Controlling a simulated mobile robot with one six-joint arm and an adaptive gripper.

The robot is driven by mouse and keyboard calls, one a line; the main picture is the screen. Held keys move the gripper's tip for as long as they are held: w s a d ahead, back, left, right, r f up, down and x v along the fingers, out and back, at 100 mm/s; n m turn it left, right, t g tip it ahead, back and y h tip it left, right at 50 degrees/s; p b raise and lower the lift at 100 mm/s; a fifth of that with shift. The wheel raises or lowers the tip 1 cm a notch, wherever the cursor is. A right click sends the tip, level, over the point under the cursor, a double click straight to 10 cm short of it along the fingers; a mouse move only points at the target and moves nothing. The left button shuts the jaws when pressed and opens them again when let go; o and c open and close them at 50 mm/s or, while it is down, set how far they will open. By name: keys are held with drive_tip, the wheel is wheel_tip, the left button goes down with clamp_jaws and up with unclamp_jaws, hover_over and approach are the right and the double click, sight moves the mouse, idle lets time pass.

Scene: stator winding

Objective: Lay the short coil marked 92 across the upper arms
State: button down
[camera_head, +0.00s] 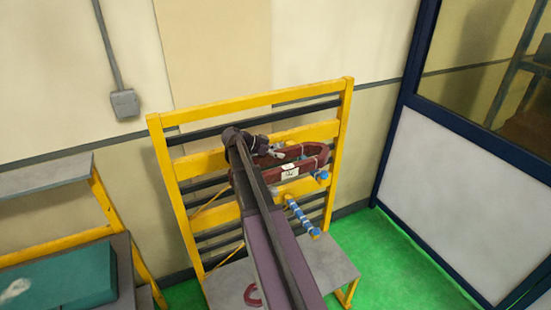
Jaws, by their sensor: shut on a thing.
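A dark red coil (316,155) with a white tag (290,171) is at the upper right part of the yellow rack. The mark on the tag is too small to read surely. My gripper (273,153) is shut on the coil near its left end, partly hidden by my arm. An upper arm with a blue end (322,175) shows right at the coil's lower right side. Whether the coil touches it, I cannot tell. A lower blue-and-white arm (303,217) sticks out below.
The yellow rack (163,165) has dark crossbars and a grey base shelf (332,262). A small red curved piece (252,295) lies on that shelf. A teal box (65,275) is at lower left. Green floor (400,265) is clear at right, beside a blue-framed partition (440,160).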

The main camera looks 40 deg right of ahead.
drive_tip(key=shift+w+d, duration=0.25)
drive_tip(key=shift+w, duration=0.35)
drive_tip(key=shift+w+d+f+b, duration=0.1)
drive_tip(key=shift+w+f+b, duration=0.1)
drive_tip(key=shift+f+b, duration=0.45)
drive_tip(key=shift+w+d+f+b, duration=0.1)
drive_tip(key=shift+w+f+b, duration=0.1)
drive_tip(key=shift+f+b, duration=0.4)
drive_tip(key=shift+w+d+f+b, duration=0.1)
drive_tip(key=shift+w+f+b, duration=0.1)
drive_tip(key=shift+f+b, duration=0.45)
drive_tip(key=shift+f, duration=0.1)
drive_tip(key=shift+c, duration=1.3)
unclamp_jaws()
drive_tip(key=shift+r, duration=0.2)
